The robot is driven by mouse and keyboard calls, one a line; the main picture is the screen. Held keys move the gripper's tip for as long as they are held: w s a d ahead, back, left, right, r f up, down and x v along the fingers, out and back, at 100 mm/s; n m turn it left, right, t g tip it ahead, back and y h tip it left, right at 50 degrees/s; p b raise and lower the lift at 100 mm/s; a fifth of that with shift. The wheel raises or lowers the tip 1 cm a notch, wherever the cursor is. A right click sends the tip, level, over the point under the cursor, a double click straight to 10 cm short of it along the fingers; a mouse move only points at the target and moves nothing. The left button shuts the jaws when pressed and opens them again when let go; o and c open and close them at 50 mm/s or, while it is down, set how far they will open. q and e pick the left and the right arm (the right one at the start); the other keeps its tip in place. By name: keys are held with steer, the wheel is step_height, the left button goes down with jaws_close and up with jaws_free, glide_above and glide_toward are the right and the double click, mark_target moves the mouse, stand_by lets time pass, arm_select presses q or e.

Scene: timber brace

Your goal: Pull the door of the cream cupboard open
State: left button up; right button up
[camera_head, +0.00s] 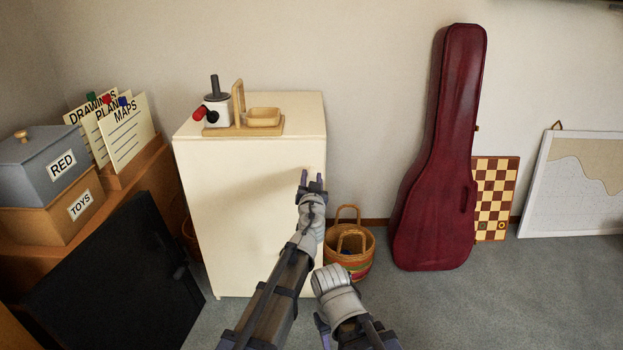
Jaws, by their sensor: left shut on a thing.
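The cream cupboard (290,103) stands against the back wall, left of centre. Its door (235,215) fills the front, and I see no clear gap at its edges. My left gripper (311,183) is at the upper right part of the door, near its right edge. It is shut on a small handle there, mostly hidden between the fingers. My left forearm covers the lower right of the door. Part of my right arm shows at the bottom centre, but its gripper does not show.
A wooden tray (275,129) with a white grinder-like thing (217,111) stands on the cupboard. A woven basket (362,262) is close by its right side. A dark panel (115,280) and a shelf with boxes (50,180) are left. A red instrument case (440,170) leans right.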

arm_select(q)
jaws_close()
stand_by(0.9)
